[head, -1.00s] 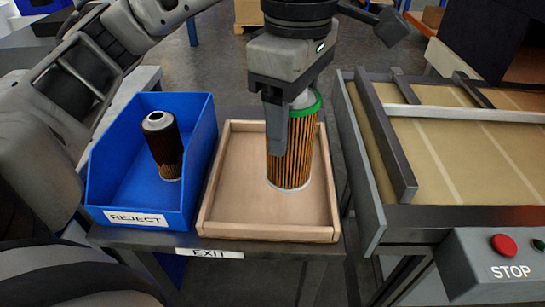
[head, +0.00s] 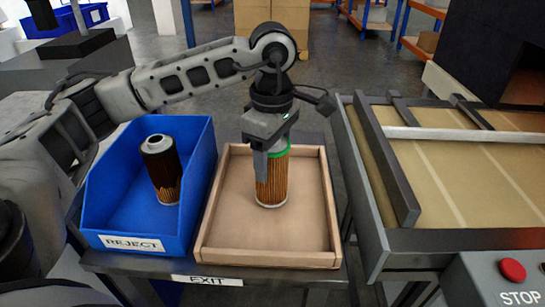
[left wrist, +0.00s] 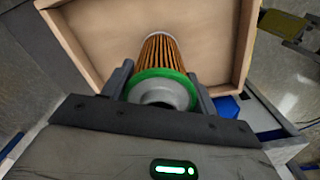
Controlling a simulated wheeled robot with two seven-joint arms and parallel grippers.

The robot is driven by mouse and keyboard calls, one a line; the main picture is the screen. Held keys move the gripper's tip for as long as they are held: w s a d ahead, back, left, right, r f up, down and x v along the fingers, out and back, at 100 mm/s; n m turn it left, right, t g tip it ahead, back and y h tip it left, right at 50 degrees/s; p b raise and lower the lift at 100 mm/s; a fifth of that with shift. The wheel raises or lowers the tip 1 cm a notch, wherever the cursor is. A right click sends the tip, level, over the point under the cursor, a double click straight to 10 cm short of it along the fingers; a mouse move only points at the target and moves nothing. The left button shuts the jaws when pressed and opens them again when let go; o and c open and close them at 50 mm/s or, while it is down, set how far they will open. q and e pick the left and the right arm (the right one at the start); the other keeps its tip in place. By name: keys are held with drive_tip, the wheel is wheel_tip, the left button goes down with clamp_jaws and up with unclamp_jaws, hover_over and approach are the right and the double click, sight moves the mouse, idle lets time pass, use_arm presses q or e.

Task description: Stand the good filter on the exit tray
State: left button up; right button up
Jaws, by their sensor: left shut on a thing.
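The good filter (head: 271,181) is orange and pleated with a green top ring. It is upright within the wooden exit tray (head: 225,257), toward its back half. My left gripper (head: 268,155) is above it and shut on its top end. In the left wrist view the filter (left wrist: 163,55) shows between the two fingers (left wrist: 160,88), its far end over the tray floor. I cannot tell for certain whether its base touches the floor. My right gripper is not in view.
A blue reject bin (head: 110,215) stands left of the tray, holding a dark-stained filter (head: 161,169). A conveyor (head: 460,175) with metal rails is at the right, with a red stop button (head: 513,270) in front. The tray's front half is clear.

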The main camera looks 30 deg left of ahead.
use_arm(q)
drive_tip(key=shift+f, duration=0.2)
drive_tip(key=shift+f, duration=0.15)
drive_tip(key=shift+f, duration=0.15)
drive_tip(key=o, duration=1)
wheel_tip(320, 180, up, 13)
drive_tip(key=shift+f+p, duration=0.2)
drive_tip(key=shift+p, duration=0.7)
